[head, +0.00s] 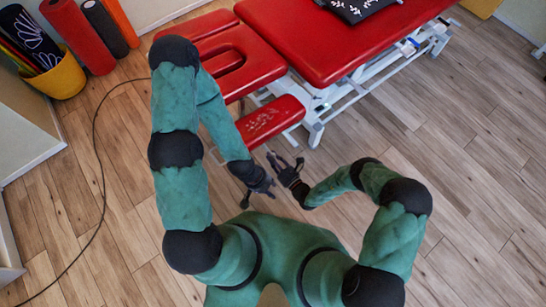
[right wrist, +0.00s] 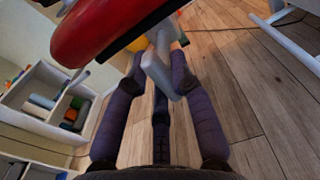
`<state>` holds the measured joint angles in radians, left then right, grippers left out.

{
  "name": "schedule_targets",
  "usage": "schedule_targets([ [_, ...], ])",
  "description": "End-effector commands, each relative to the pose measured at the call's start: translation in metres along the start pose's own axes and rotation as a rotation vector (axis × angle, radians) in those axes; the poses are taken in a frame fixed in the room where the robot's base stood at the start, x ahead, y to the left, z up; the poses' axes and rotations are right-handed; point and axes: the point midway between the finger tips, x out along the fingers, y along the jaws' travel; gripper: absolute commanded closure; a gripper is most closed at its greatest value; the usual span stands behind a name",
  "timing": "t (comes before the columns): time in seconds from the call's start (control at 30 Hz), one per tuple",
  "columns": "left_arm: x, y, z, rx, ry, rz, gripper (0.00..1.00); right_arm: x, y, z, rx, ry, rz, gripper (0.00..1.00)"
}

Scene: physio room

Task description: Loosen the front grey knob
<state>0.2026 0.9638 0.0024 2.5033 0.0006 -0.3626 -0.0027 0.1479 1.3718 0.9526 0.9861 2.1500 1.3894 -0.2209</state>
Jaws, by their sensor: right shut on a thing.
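The front grey knob (right wrist: 158,70) shows pale grey in the right wrist view, under the red padded end of the treatment table. My right gripper (head: 284,160) is shut on it, with one purple finger on each side in the right wrist view. In the head view the knob is too small to make out beside the fingers. My left gripper (head: 259,198) is just below and left of the right one. Its fingers look spread apart, and it is empty.
The red treatment table (head: 318,40) on a white frame fills the top middle. A small red pad (head: 270,121) is close above my grippers. A yellow basket (head: 58,77) and rolled mats are at the upper left. A dark cable (head: 103,190) crosses the wooden floor.

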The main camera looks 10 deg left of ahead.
Motion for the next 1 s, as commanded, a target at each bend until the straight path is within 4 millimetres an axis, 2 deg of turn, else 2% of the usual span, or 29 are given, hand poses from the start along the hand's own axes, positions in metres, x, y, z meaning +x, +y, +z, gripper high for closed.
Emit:
schedule_targets([
  [0.67,-0.0011,0.0004,0.0001,0.000,0.000,0.000,0.60,-0.0001,0.0040,-0.0020,-0.059,0.004,0.009,1.00],
  [0.7,-0.0011,0.0004,0.0001,0.000,0.000,0.000,0.60,-0.0001,0.0041,-0.0021,-0.058,0.005,0.009,0.68],
  [0.77,-0.0011,0.0004,0.0000,0.000,0.000,0.000,0.60,-0.0002,0.0041,-0.0022,-0.058,0.005,0.009,0.51],
  [1.0,-0.0011,0.0004,0.0000,0.000,0.000,0.000,0.60,-0.0002,0.0020,-0.0015,-0.058,0.003,0.004,0.50],
])
